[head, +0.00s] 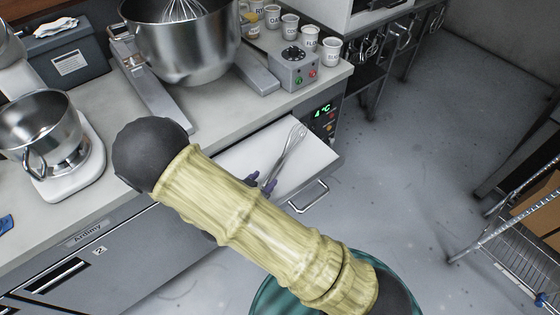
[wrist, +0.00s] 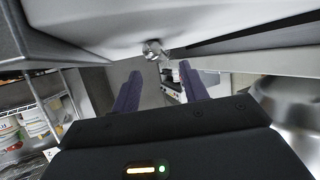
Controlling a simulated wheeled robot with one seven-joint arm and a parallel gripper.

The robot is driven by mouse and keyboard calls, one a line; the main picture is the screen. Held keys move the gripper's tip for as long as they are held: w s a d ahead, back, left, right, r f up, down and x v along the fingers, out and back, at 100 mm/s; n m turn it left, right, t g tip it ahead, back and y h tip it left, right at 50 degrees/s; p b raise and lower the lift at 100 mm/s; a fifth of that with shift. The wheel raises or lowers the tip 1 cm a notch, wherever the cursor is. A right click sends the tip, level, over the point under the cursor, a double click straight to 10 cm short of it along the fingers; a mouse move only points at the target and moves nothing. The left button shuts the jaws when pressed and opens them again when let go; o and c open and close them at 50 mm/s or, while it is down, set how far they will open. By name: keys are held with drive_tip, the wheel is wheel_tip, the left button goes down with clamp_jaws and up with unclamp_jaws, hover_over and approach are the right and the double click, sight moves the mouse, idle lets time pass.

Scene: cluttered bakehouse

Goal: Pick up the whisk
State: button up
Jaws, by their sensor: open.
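A slim silver utensil, which looks like the whisk (head: 287,154), lies slantwise at the open white drawer (head: 233,160) in the head view. Its far end is near the drawer's back right. My gripper (head: 262,184) has purple fingers, which show at the utensil's near end, partly hidden behind my arm. In the wrist view my gripper (wrist: 160,76) is open, fingers apart. A small shiny metal piece (wrist: 153,49) shows just beyond the fingertips; I cannot tell whether it is the utensil's end. I see nothing held.
The drawer handle (head: 309,197) sticks out in front. A large mixer bowl (head: 180,45) with a wire beater, a control box (head: 293,68) and several labelled cups (head: 309,38) stand on the counter. A smaller mixer (head: 62,155) is at left. The floor at right is clear up to a wire rack (head: 520,255).

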sight(271, 174)
drive_tip(key=x, duration=0.5)
drive_tip(key=shift+w+d+f+p, duration=0.1)
drive_tip(key=shift+f+p, duration=0.15)
drive_tip(key=shift+p, duration=0.15)
clamp_jaws()
